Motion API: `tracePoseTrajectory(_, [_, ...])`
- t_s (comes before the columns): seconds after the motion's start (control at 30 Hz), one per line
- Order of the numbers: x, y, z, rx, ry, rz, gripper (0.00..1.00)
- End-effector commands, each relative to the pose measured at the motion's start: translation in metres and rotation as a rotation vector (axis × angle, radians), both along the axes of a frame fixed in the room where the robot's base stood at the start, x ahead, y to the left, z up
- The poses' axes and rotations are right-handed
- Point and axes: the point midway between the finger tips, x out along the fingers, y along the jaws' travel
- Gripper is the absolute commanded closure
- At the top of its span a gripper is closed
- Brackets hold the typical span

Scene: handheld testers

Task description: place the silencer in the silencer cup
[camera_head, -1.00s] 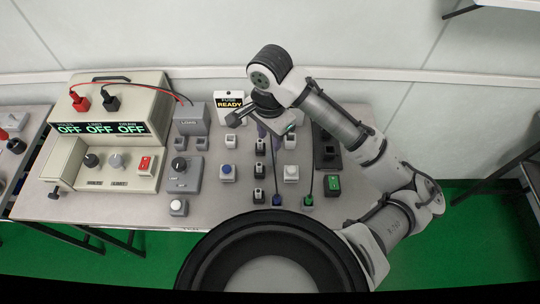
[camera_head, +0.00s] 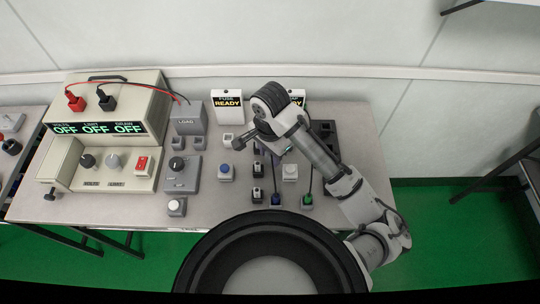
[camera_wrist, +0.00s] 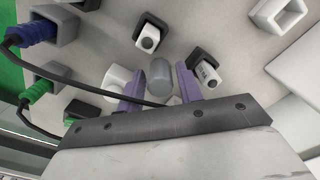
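A grey rounded cylinder, which looks like the silencer (camera_wrist: 160,76), stands between the two purple fingers of my gripper (camera_wrist: 160,72). In the head view my gripper (camera_head: 265,150) is over the middle right of the table, partly hidden by my wrist. An open, empty pale square cup (camera_wrist: 282,14) lies at the upper right of the wrist view, apart from the gripper; it also shows in the head view (camera_head: 228,140). I cannot read any label naming it the silencer cup.
Dark cups with white pieces (camera_wrist: 150,36) (camera_wrist: 206,72) stand close by the fingers. Blue (camera_wrist: 35,32) and green (camera_wrist: 38,92) plugs with black cables are at the left; one cable crosses near the fingers. A pale power supply (camera_head: 110,110) fills the table's left.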

Motion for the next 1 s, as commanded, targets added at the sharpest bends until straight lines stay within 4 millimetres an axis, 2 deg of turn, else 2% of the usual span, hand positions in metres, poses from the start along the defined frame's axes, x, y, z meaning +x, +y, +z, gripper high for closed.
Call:
tracePoseTrajectory(0.1, [0.0, 0.0, 0.0, 0.0, 0.0, 0.0, 0.66])
tracePoseTrajectory(0.33, [0.0, 0.0, 0.0, 0.0, 0.0, 0.001, 0.96])
tracePoseTrajectory(0.4, [0.0, 0.0, 0.0, 0.0, 0.0, 0.001, 1.0])
tracePoseTrajectory(0.63, [0.0, 0.0, 0.002, 0.0, 0.0, 0.001, 1.0])
tracePoseTrajectory(0.77, [0.0, 0.0, 0.01, -0.001, -0.001, 0.003, 1.0])
tracePoseTrajectory(0.87, [0.001, 0.0, 0.022, -0.001, -0.003, 0.003, 1.0])
tracePoseTrajectory(1.0, [0.001, -0.001, 0.052, -0.005, -0.005, 0.004, 1.0])
